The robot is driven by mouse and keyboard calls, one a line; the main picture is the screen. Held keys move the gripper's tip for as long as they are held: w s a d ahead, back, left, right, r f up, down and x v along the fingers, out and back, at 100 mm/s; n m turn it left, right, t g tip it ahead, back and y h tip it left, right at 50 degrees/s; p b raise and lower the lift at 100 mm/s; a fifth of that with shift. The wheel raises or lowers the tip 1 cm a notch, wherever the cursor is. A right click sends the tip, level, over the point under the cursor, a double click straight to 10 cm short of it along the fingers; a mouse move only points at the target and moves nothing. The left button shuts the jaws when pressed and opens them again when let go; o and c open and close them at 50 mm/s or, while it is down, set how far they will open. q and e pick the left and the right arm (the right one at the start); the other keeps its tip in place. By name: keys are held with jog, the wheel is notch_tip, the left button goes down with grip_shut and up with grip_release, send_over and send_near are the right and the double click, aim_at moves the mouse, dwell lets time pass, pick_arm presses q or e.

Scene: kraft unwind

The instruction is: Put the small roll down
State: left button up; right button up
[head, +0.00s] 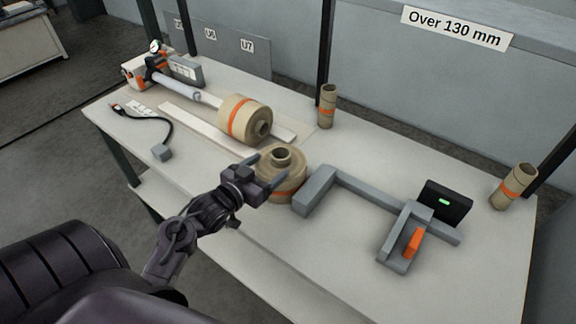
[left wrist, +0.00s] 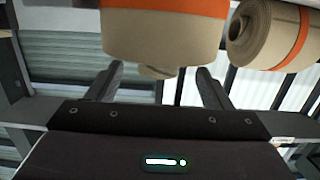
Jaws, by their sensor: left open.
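A tan kraft roll (head: 284,184) with an orange band rests on its flat end on the table, its core sticking up. My left gripper (head: 266,172) is open at its near left side, fingers pointing toward it. In the left wrist view this roll (left wrist: 165,35) fills the top middle, its core (left wrist: 158,71) showing between the spread fingers (left wrist: 158,85); I cannot tell whether they touch it. Another orange-banded roll (head: 236,122) lies on its side farther back, by the white shaft (head: 182,88); it also shows in the left wrist view (left wrist: 272,35). My right gripper is out of view.
A grey angled fixture (head: 372,197) with a dark box (head: 446,204) and an orange part (head: 412,243) stands to the right. Two upright cardboard tubes stand at the back (head: 328,106) and far right (head: 513,187). A black cable (head: 153,119) lies left. The front right tabletop is clear.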

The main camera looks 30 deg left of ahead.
aim_at(287, 149)
pick_arm(q)
jog(key=shift+w+d+r+p, duration=0.1)
jog(key=shift+w+p, duration=0.25)
jog(key=shift+w, duration=0.85)
jog(key=w+p, duration=0.1)
jog(key=w, duration=0.1)
jog(key=w+p, duration=0.1)
jog(key=w, duration=0.1)
jog(key=shift+w+d+r, duration=0.1)
jog(key=shift+w+d, duration=0.1)
jog(key=shift+w, duration=0.45)
jog(key=shift+s, duration=0.1)
grip_shut()
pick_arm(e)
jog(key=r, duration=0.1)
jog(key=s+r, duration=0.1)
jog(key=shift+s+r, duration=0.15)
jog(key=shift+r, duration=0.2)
